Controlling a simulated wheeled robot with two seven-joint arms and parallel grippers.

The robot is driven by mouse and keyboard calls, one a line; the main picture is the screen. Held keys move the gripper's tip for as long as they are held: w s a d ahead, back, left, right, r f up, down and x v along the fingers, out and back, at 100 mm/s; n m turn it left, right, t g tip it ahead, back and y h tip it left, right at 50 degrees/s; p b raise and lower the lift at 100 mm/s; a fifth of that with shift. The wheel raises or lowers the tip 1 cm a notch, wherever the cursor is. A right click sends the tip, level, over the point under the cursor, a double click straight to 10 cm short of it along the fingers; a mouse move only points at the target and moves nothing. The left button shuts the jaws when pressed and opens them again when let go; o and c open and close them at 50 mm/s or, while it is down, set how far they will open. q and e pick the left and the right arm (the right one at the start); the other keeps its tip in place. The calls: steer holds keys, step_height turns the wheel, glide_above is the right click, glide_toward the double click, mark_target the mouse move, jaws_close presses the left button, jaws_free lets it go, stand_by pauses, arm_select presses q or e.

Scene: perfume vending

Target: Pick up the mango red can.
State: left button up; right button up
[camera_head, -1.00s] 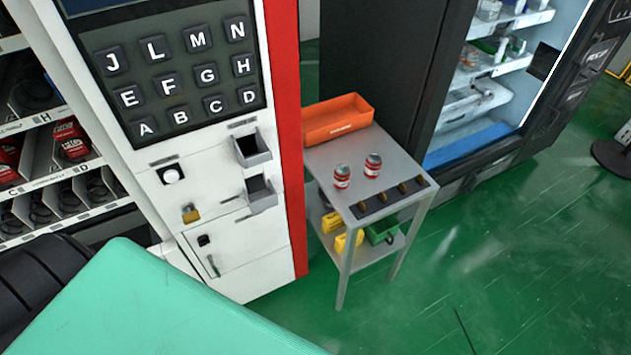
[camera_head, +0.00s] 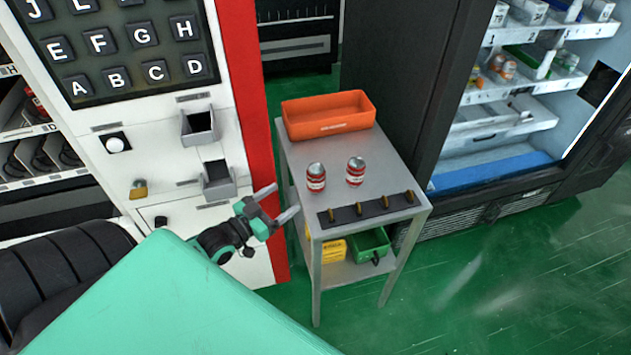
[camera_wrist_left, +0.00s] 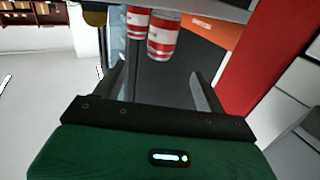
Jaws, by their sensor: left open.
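Two red and white cans stand upright on the grey metal cart (camera_head: 375,222) in the head view, a left can (camera_head: 316,177) and a right can (camera_head: 355,171). They look alike, and I cannot read which one is mango. My left gripper (camera_head: 279,202) is open and empty at the cart's left edge, a short way left of the cans and apart from them. In the left wrist view, the two cans (camera_wrist_left: 163,36) show beyond the open fingers (camera_wrist_left: 160,88), at the top of the picture. My right gripper is not in view.
An orange bin (camera_head: 328,117) stands at the back of the cart top. A dark strip with several small brass pieces (camera_head: 369,208) lies along its front. The white vending machine with a red side (camera_head: 245,100) is close on the left. A lit cabinet (camera_head: 500,120) stands at the right.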

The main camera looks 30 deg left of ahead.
mark_target(309, 180)
arm_select(q)
steer(key=p+x, duration=0.1)
steer(key=x, duration=0.6)
steer(key=shift+w, duration=0.35)
steer(key=shift+f+p+x, duration=0.2)
steer(key=shift+p+x, duration=0.4)
steer(key=shift+x, duration=1.45)
steer(key=shift+w+f, duration=0.1)
steer(key=shift+w, duration=0.65)
steer(key=shift+d, duration=0.1)
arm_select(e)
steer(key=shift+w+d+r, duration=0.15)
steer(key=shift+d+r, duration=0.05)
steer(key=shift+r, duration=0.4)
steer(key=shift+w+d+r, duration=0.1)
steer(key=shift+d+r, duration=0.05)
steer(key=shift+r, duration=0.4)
arm_select(q)
steer(key=c, duration=1.1)
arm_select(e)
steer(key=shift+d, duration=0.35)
arm_select(q)
steer(key=shift+c, duration=0.3)
